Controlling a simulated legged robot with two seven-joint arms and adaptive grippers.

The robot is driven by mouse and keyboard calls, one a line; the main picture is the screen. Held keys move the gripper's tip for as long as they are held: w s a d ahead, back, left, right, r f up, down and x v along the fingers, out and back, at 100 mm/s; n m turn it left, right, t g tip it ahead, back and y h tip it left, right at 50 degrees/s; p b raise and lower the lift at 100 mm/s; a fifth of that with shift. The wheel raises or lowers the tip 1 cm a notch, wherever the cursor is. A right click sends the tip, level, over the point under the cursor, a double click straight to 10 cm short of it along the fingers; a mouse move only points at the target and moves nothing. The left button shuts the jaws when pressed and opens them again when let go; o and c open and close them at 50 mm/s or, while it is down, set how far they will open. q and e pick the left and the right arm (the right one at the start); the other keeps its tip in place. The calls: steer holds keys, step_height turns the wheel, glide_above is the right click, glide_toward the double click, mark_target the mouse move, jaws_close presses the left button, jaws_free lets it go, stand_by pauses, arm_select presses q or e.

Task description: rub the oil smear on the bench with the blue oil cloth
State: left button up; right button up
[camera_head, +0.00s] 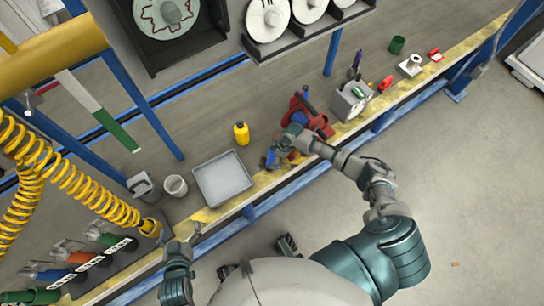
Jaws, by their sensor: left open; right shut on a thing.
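My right gripper (277,150) is over the bench (215,142), just left of the red vise, and is shut on a small blue thing (270,160) that looks like the blue oil cloth. The cloth is low over or on the bench; I cannot tell if it touches. Another blue patch (298,118) shows against the vise; I cannot tell what it is. I cannot make out the oil smear; the gripper and arm may hide it. My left gripper (180,240) is open and empty near the bench's front edge at the lower left.
A red vise (317,122) stands behind the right gripper, with a grey box of tools (350,101) to its right. A yellow bottle (241,134), a grey tray (222,180) and a white cup (176,186) stand to the left. Yellow coiled hose (75,185) hangs at the left.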

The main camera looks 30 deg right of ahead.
mark_target(268, 161)
steer(key=shift+s+a+p, duration=0.2)
steer(key=shift+a+p, duration=0.2)
steer(key=shift+a, duration=0.4)
steer(key=shift+s+a+f+p, duration=0.15)
steer(key=shift+a+p, duration=0.15)
steer(key=shift+a, duration=0.7)
steer(key=shift+s+a+p, duration=0.2)
steer(key=shift+a+p, duration=0.05)
steer(key=shift+a, duration=0.8)
steer(key=shift+s+a+f+p, duration=0.15)
steer(key=shift+a+p, duration=0.15)
steer(key=shift+a, duration=0.7)
steer(key=shift+a+r, duration=0.1)
steer(key=shift+w+d, duration=0.15)
steer(key=shift+d, duration=1.25)
steer(key=shift+w+d, duration=0.15)
steer(key=shift+d, duration=0.6)
steer(key=shift+w+d, duration=0.15)
steer(key=shift+d, duration=0.8)
steer(key=shift+w+d, duration=0.1)
steer(key=shift+d, duration=0.85)
arm_select(q)
step_height(268, 161, up, 3)
steer(key=shift+w+r, duration=0.15)
